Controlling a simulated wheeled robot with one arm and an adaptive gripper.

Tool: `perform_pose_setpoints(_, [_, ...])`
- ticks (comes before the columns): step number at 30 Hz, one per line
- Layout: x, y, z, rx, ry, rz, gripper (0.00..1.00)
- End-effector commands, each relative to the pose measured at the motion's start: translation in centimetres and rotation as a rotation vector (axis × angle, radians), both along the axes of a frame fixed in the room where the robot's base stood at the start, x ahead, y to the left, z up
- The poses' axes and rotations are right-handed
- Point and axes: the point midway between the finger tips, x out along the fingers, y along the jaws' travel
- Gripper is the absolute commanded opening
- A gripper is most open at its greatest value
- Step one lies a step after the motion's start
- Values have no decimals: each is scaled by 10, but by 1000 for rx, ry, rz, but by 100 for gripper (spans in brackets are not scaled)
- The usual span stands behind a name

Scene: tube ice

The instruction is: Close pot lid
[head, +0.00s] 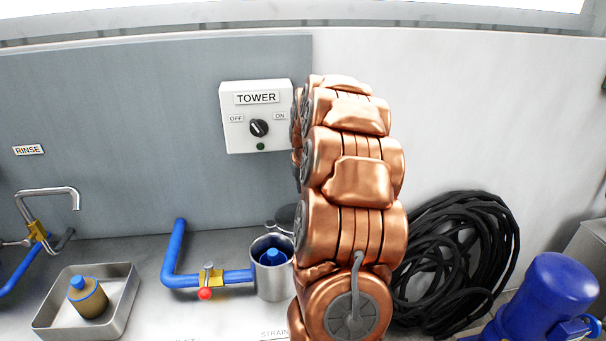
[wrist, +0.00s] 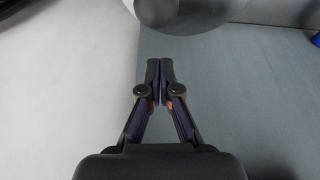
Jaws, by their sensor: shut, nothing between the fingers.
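The metal pot (head: 272,282) stands on the counter, just left of my arm in the head view. Something blue is inside it and its mouth is uncovered. The dark grey lid (head: 286,217) stands raised behind the pot's rim, partly hidden by my arm. My gripper (wrist: 160,62) is shut and empty in the wrist view; my arm hides it in the head view. Just past the fingertips is a rounded grey thing (wrist: 185,12), probably the lid. I cannot tell whether the fingertips touch it.
A blue pipe (head: 190,279) with a red-knobbed valve runs left of the pot. A metal tray (head: 47,327) holds a blue-capped bottle (head: 89,300). A TOWER switch box (head: 257,115) is on the wall. Black coiled hose (head: 455,262) and a blue motor (head: 550,297) are at right.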

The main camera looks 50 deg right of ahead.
Motion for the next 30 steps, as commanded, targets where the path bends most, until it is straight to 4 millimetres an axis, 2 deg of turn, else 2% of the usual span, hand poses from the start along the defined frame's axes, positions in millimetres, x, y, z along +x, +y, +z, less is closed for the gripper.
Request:
perform_pose_setpoints(13, [-24, 17, -3, -1, -2, 0, 0])
perform_pose_setpoints(30, [-27, 19, -6, -1, -1, -5, 0])
